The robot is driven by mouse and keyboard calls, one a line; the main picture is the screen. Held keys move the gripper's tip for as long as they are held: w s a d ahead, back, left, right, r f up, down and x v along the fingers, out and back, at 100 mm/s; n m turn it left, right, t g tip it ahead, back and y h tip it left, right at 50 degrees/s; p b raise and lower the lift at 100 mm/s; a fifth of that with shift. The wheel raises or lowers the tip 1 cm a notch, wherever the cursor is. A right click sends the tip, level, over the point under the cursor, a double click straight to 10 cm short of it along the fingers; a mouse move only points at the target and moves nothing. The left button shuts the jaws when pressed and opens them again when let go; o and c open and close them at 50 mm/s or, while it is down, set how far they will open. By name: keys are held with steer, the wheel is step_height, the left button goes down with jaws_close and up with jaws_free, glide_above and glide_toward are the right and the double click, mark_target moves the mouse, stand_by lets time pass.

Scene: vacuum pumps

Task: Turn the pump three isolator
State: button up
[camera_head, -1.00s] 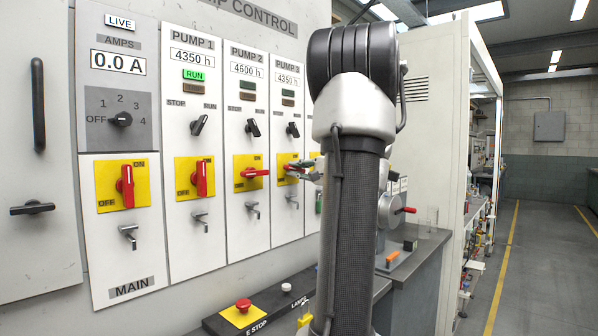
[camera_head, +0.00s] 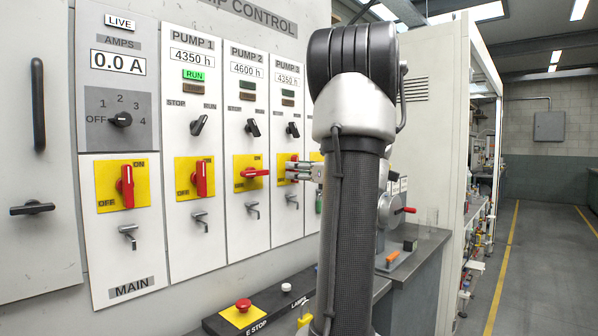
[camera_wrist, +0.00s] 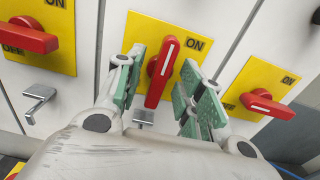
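The pump three isolator (camera_head: 294,168) is a red handle on a yellow plate, third in the pump row. In the wrist view its handle (camera_wrist: 162,72) stands nearly upright, slightly tilted, with its white line at the upper end and the ON label to the upper right. My gripper (camera_wrist: 158,90) is open, with one green-padded finger on each side of the handle. The left finger is close to the handle; the right finger stands clear of it. In the head view my gripper (camera_head: 308,170) is partly hidden by my arm.
The pump two isolator (camera_head: 252,173) lies horizontal to the left. The pump one (camera_head: 201,179) and main (camera_head: 126,186) handles stand upright. Another red isolator (camera_wrist: 267,104) is close on the right. A metal hook-like lever (camera_wrist: 143,117) sits below the pump three handle.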

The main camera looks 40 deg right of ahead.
steer(key=shift+s, duration=0.1)
steer(key=shift+s, duration=0.95)
steer(key=shift+d, duration=0.1)
steer(key=s, duration=0.6)
steer(key=shift+d, duration=0.2)
stand_by(0.4)
